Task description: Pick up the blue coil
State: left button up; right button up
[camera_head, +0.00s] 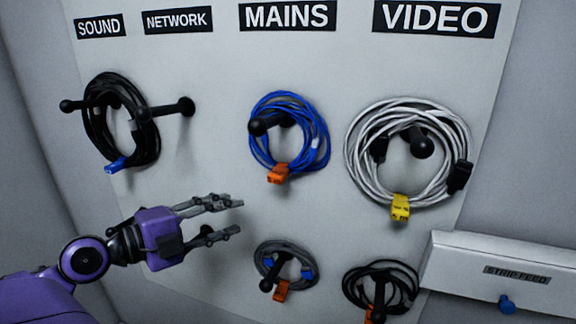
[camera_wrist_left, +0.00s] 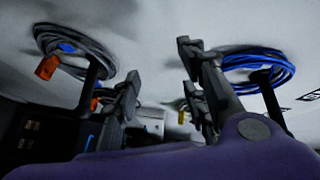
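The blue coil (camera_head: 321,135) hangs on a black peg (camera_head: 262,125) under the MAINS label, with an orange tag (camera_head: 279,173) at its bottom. My left gripper (camera_head: 237,216) is below and to the left of it, fingers pointing right, open and empty. In the left wrist view the blue coil (camera_wrist_left: 285,72) is at upper right, outside the two spread fingers (camera_wrist_left: 158,68) and apart from them. My right gripper is not in view.
A black coil (camera_head: 93,137) hangs under SOUND, near an empty NETWORK peg (camera_head: 187,106). A white coil (camera_head: 352,150) hangs under VIDEO. Below hang a grey coil (camera_head: 262,262) and a dark coil (camera_head: 413,280). A STRIP FEED box (camera_head: 470,262) juts out at lower right.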

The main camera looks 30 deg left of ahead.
aim_at(268, 176)
pick_arm(q)
jog(key=d+r+m+h, duration=0.3)
jog(key=d+r+m, duration=0.15)
jog(key=r, duration=0.45)
jog(key=shift+m, duration=0.35)
jog(key=x, duration=0.2)
jog(key=p+x, duration=0.1)
jog(key=x, duration=0.1)
jog(key=p+x, duration=0.1)
jog(key=x, duration=0.1)
jog(key=shift+w+a+r, duration=0.15)
jog(key=shift+w+a, duration=0.05)
jog(key=shift+w, duration=0.1)
jog(key=shift+w+d+p, duration=0.15)
jog(key=shift+w+p, duration=0.3)
jog(key=shift+f, duration=0.3)
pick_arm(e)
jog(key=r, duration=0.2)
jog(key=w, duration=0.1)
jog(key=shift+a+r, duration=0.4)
pick_arm(q)
grip_shut()
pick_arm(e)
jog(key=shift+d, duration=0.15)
